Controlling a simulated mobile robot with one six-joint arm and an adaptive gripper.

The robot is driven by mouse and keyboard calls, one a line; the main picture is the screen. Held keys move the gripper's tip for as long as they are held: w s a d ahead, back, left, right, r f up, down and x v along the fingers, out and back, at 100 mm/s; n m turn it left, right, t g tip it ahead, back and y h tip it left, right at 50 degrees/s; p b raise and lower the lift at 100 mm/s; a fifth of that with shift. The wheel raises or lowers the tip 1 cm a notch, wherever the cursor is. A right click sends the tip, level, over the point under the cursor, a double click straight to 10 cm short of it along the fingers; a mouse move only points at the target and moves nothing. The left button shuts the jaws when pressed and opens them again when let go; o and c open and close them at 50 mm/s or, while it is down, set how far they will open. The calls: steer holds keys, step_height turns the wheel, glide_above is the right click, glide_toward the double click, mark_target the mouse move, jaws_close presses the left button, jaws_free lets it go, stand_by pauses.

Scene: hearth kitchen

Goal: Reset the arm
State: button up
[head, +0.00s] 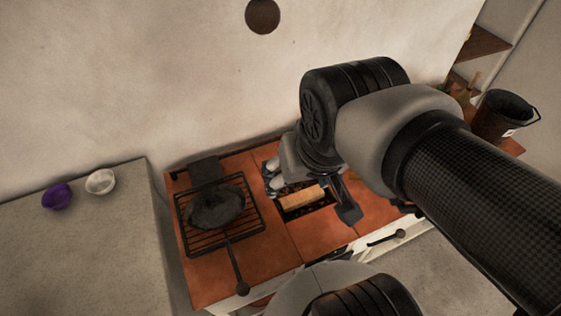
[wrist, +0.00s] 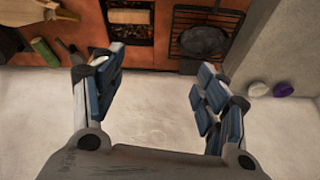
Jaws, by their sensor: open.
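My arm reaches across the right half of the head view, over the terracotta-topped stove (head: 266,232). My gripper (wrist: 143,75) shows in the wrist view with its two blue-padded fingers spread wide and nothing between them. Pale wall lies behind the fingers in that view. In the head view the arm partly hides the gripper and the stove's right side.
A dark pan (head: 215,208) rests on a grate (head: 192,240). A wooden block (head: 302,197) lies over an opening beside it. Purple (head: 56,196) and white (head: 101,181) bowls stand on the left counter (head: 90,255). A black bucket (head: 503,113) stands right. A green cylinder (wrist: 44,51) shows in the wrist view.

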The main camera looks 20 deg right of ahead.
steer(key=s, duration=0.1)
steer(key=s+a+n, duration=0.1)
steer(key=s, duration=0.1)
steer(key=shift+a+r+n+t, duration=0.15)
steer(key=shift+a+n+t, duration=0.1)
steer(key=shift+n+t, duration=0.05)
steer(key=shift+d, duration=0.1)
steer(key=shift+s+d, duration=0.1)
steer(key=shift+d, duration=0.15)
steer(key=shift+a, duration=0.1)
